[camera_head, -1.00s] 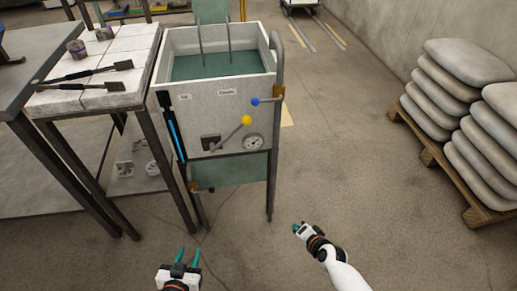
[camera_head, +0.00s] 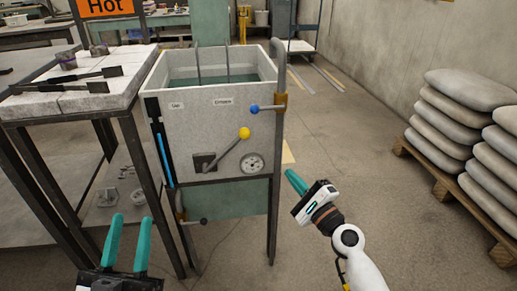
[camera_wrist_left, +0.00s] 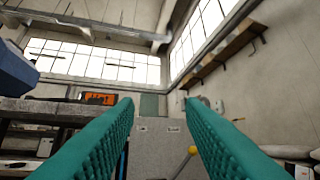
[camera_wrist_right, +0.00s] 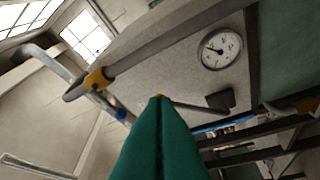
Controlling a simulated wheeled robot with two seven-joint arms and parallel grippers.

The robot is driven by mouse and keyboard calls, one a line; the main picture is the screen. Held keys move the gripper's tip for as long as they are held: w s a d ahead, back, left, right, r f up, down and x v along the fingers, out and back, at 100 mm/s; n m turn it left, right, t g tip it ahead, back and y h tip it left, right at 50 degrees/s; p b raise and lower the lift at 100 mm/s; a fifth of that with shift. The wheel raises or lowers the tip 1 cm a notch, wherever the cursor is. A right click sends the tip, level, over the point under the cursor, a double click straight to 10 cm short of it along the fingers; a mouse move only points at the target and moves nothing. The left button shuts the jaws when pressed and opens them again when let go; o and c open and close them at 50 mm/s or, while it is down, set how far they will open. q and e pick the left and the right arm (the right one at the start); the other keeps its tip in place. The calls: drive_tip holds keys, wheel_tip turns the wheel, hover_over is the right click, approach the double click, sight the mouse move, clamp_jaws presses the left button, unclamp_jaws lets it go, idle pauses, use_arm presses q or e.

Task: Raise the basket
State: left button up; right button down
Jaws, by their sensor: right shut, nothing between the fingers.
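A pale grey tank (camera_head: 215,125) on dark legs stands ahead, with greenish liquid (camera_head: 215,81) inside. Two thin upright rods (camera_head: 228,64) rise from it; I cannot make out a basket below the surface. On its front are a lever with a yellow knob (camera_head: 244,133), a lever with a blue knob (camera_head: 255,109) and a round gauge (camera_head: 252,163). My left gripper (camera_head: 128,218) is open and empty, low in front of the tank; the yellow knob (camera_wrist_left: 192,150) shows between its fingers in the left wrist view. My right gripper (camera_head: 294,180) is shut and empty, right of the tank's front leg.
A table with white blocks (camera_head: 85,95), dark tools and small cups stands close left of the tank. A pipe (camera_head: 279,70) runs up the tank's right side. Stacked sacks (camera_head: 450,115) lie on a pallet at right. The floor between is clear.

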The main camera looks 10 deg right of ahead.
drive_tip(key=shift+w, duration=0.1)
